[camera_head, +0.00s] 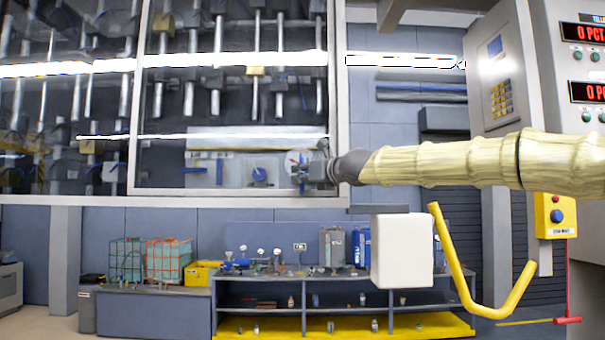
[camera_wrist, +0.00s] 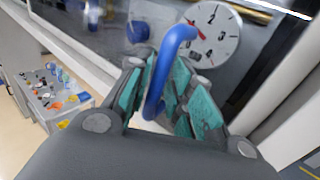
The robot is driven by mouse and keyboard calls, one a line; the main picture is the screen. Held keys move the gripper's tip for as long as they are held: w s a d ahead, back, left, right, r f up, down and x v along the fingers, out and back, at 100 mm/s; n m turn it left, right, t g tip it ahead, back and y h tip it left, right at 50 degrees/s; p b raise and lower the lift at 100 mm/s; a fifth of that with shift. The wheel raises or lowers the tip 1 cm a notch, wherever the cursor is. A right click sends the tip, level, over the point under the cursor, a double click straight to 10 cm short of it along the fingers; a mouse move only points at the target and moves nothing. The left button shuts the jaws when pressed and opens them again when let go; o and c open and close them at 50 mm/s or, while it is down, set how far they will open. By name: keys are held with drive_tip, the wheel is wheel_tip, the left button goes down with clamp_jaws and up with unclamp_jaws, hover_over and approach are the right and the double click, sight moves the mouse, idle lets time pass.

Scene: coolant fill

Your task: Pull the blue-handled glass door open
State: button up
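The glass door (camera_head: 235,110) is a large framed pane at the upper middle of the head view, with pipes and valves behind it. It looks closed, though its edge near my gripper is partly hidden. The blue handle (camera_wrist: 168,62) is a curved bar in the wrist view. My gripper (camera_wrist: 164,75) has its teal-padded fingers on both sides of the handle, close against it, and looks shut on it. In the head view my gripper (camera_head: 312,172) is at the door's lower right corner, and the handle is mostly hidden there.
A low shelf unit (camera_head: 345,296) with bottles and tools stands below the door. Crates of bottles (camera_head: 167,260) sit to its left. A cabinet with red displays (camera_head: 583,32) and a yellow box with a blue button (camera_head: 556,216) are at the right. A gauge (camera_wrist: 214,35) shows behind the glass.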

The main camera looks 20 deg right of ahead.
drive_tip(key=shift+w, duration=0.1)
drive_tip(key=c, duration=0.5)
drive_tip(key=shift+a, duration=0.1)
drive_tip(key=shift+a, duration=0.1)
